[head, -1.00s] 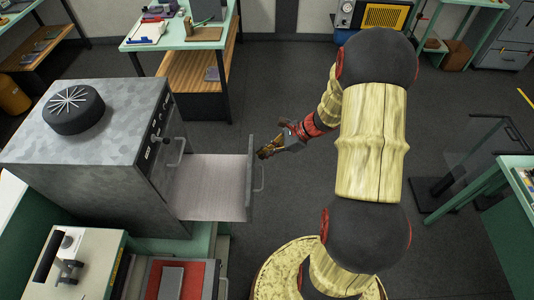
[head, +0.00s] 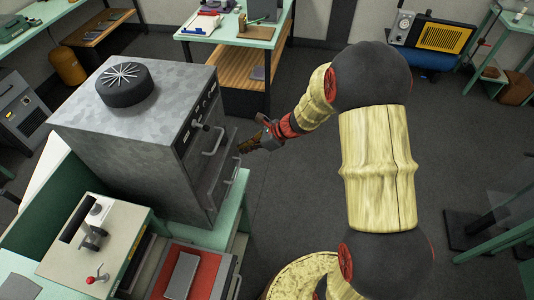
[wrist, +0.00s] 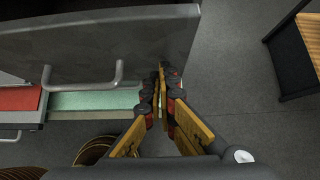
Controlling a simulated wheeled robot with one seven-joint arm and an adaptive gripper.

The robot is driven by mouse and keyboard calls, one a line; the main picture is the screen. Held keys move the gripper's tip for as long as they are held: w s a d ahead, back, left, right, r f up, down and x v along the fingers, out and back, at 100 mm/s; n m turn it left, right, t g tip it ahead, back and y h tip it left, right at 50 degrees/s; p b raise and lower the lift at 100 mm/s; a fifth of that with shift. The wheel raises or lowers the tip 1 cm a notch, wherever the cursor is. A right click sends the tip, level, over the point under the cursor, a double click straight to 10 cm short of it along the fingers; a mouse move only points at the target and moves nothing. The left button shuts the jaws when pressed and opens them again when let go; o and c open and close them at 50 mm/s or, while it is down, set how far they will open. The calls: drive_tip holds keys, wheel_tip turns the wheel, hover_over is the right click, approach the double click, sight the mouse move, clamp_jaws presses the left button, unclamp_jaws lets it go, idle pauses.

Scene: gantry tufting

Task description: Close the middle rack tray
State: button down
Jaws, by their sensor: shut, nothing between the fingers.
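The grey metal rack cabinet (head: 130,150) stands at the left in the head view, with a round black vent on top. Its tray front (head: 222,175) with a bar handle is close against the cabinet face; whether it is fully flush I cannot tell. In the wrist view the tray front (wrist: 110,45) fills the upper left, with its handle (wrist: 82,76) below. My gripper (head: 243,147) is shut and empty beside the tray front's far end. In the wrist view its fingertips (wrist: 161,80) are at the panel's right end, touching or nearly so.
A green bench edge (head: 232,200) runs below the cabinet. A beige machine (head: 95,235) and a red tray (head: 190,275) stand at the near left. A green table with wooden shelf (head: 225,28) is behind. The dark floor right of the cabinet is open.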

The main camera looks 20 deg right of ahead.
sight(236, 145)
drive_tip(key=w+a, duration=0.2)
drive_tip(key=a, duration=0.1)
drive_tip(key=shift+w+a, duration=0.1)
drive_tip(key=shift+a, duration=0.1)
drive_tip(key=shift+w+a, duration=0.2)
drive_tip(key=shift+d, duration=0.1)
